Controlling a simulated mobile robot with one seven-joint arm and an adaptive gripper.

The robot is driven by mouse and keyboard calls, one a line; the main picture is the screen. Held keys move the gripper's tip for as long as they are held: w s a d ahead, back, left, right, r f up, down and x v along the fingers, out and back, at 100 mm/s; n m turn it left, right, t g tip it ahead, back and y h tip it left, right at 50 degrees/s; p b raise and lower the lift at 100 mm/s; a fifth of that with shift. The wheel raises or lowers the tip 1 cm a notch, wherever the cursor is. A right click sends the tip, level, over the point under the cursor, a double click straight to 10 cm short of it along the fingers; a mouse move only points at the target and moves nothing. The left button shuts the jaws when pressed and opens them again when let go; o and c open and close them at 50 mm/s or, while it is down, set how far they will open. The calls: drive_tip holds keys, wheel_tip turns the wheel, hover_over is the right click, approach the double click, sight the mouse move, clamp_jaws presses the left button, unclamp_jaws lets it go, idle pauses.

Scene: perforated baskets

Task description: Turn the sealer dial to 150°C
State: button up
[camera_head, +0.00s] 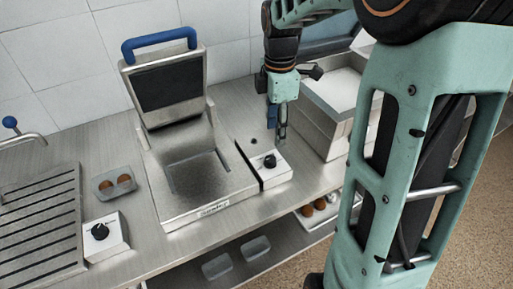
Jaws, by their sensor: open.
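The tray sealer (185,204) stands on the steel counter with its blue-handled lid (165,86) raised. The dial's markings are too small to read. My gripper (281,135) is open and empty, pointing down just above and slightly behind the right-hand dial box. I cannot tell whether its fingertips touch the box.
Empty trays (256,247) sit on the lower shelf. A tiled wall closes the back.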

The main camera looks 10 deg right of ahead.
sight(271, 158)
drive_tip(key=f, duration=0.7)
drive_tip(key=a+f, duration=0.1)
drive_tip(key=f, duration=0.3)
drive_tip(key=shift+r, duration=0.1)
clamp_jaws()
